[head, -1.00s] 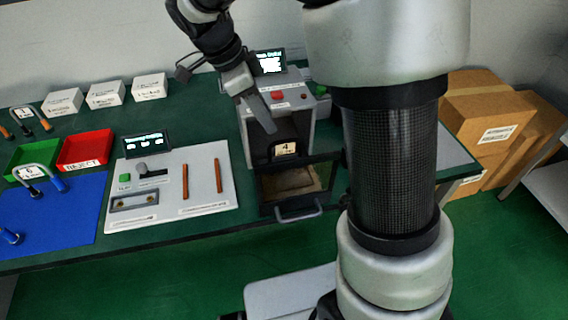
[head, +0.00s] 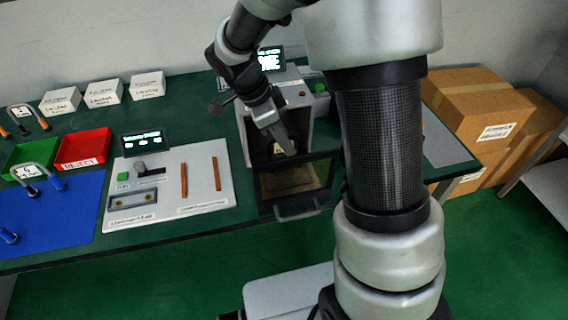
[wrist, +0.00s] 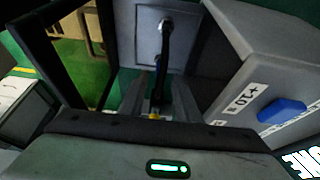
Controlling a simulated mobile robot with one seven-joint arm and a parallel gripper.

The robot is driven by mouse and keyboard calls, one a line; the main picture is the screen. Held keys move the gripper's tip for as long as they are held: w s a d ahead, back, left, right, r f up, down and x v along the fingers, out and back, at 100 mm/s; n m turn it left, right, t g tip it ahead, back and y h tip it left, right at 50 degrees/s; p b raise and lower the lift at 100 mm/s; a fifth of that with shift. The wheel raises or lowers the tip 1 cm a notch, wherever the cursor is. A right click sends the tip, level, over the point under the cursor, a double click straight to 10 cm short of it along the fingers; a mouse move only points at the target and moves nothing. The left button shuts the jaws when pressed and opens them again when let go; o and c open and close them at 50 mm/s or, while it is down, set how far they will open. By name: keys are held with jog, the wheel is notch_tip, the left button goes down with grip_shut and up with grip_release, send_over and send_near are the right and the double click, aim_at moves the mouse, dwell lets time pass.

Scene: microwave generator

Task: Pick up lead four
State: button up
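Lead four shows in the head view as a pale number tag (head: 278,148) inside the open box, mostly hidden behind my gripper. In the wrist view a black curved cable (wrist: 166,45), seemingly this lead, arches down toward a yellow-orange end between my fingers. My gripper (head: 288,150) points down into the front opening of the grey box. In the wrist view my gripper (wrist: 160,92) has its two fingers apart, one on each side of the lead's lower end. I cannot tell whether either finger touches it.
The grey box (head: 307,128) surrounds the opening, with its dark door (head: 295,190) folded out in front. A blue button (wrist: 282,110) sits close by in the wrist view. A white test board (head: 160,205), a red REJECT tray (head: 82,148) and a green tray (head: 30,158) stand left.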

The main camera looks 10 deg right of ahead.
grip_shut()
